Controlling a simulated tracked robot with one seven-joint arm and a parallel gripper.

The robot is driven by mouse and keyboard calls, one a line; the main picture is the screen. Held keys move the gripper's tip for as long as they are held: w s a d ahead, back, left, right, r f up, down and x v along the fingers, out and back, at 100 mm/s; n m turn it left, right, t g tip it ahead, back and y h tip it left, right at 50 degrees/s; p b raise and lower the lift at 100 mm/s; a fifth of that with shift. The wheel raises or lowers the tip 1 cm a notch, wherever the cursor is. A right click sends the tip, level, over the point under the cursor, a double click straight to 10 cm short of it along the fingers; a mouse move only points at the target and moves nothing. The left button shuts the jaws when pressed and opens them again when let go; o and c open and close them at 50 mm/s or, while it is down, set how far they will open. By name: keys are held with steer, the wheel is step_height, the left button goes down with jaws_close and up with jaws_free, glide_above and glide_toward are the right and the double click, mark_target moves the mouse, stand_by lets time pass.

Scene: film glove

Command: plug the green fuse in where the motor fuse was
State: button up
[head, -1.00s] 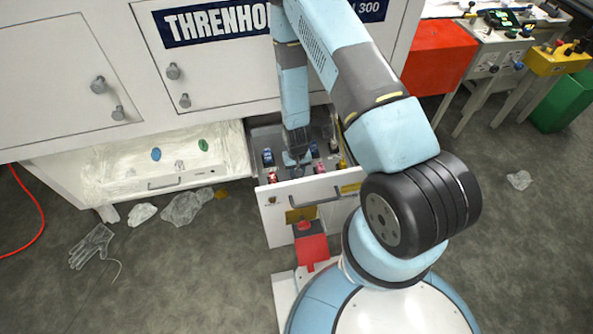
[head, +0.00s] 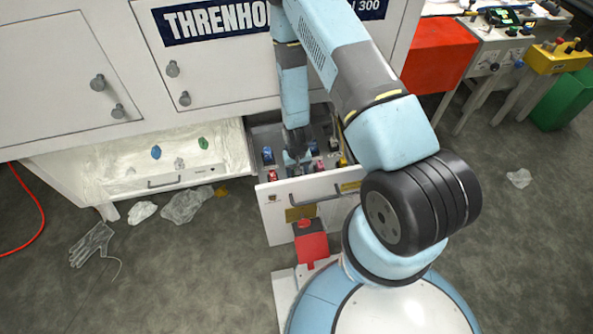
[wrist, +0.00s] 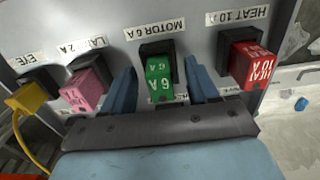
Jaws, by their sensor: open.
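The green fuse (wrist: 158,78), marked 6 A, sits in the black holder (wrist: 157,48) under the MOTOR 6 A label (wrist: 155,30) in the wrist view. Its depth in the holder is hard to judge. My gripper (wrist: 160,72) is open, with one blue finger on each side of the green fuse and small gaps between. In the head view my gripper (head: 297,156) is down inside the open drawer (head: 275,210), and the green fuse cannot be made out there.
The red HEAT fuse (wrist: 250,66) is close right of my fingers. A pink fuse (wrist: 86,92) and a yellow plug (wrist: 28,101) with a cable are to the left. A glove (head: 92,243) and crumpled plastic (head: 187,205) lie on the floor, left of the drawer.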

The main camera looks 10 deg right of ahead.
step_height(320, 180, up, 14)
steer(key=shift+f, duration=0.2)
stand_by(0.5)
stand_by(0.4)
steer(key=w+d+r+t, duration=0.1)
steer(key=d+r, duration=0.1)
steer(key=r, duration=1.3)
steer(key=w+d+r+t, duration=0.1)
steer(key=d+r+t, duration=0.1)
steer(key=r, duration=1.4)
steer(key=s+d+r+t, duration=0.1)
steer(key=s+d+r, duration=0.2)
steer(key=s+r, duration=0.7)
steer(key=s+d+r+t, duration=0.1)
steer(key=s+d+r, duration=0.1)
steer(key=s+r, duration=0.9)
steer(key=shift+d+r+t, duration=0.3)
steer(key=shift+d, duration=0.1)
